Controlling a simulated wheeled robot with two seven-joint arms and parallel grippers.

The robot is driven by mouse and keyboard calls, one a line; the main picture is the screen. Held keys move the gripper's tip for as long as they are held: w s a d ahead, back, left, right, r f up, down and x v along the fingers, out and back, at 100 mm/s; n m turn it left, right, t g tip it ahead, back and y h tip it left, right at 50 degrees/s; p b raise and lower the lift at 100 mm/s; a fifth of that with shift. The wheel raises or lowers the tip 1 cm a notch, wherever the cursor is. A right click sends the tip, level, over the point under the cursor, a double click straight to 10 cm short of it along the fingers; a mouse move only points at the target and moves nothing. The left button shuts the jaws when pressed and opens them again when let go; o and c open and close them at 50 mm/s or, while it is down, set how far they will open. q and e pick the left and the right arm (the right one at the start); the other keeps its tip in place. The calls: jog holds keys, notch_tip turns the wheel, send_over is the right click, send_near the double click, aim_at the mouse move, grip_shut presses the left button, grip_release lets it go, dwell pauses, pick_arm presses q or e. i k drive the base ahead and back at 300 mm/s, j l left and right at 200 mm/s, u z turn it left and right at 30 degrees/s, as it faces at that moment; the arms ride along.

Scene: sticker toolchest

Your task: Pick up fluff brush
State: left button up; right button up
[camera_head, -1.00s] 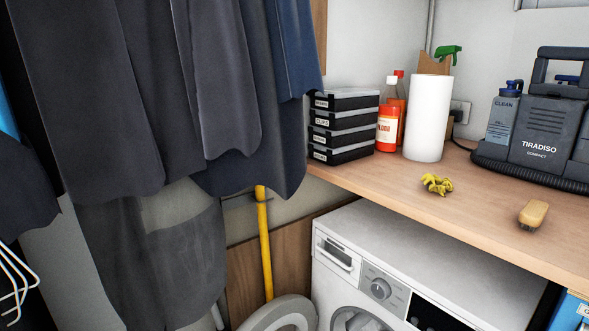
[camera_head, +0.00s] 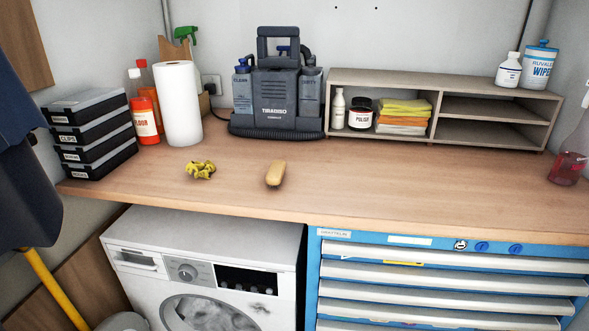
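A small brush with a tan, rounded back (camera_head: 276,173), which looks like the fluff brush, lies on the wooden worktop (camera_head: 350,190) near the middle of the view. Its bristles are mostly hidden beneath it. It lies to the right of a crumpled yellow item, apart from it. Neither my left nor my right gripper shows in the head view.
A yellow crumpled item (camera_head: 201,170) lies left of the brush. Behind stand a paper roll (camera_head: 178,104), black cases (camera_head: 92,135), a dark cleaning machine (camera_head: 277,95) and a shelf (camera_head: 436,131). Below are a washing machine (camera_head: 205,240) and a blue tool chest (camera_head: 313,262). The worktop's front is clear.

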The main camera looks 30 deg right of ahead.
aim_at(274, 175)
jog(key=k+z, duration=0.15)
jog(key=z, duration=0.75)
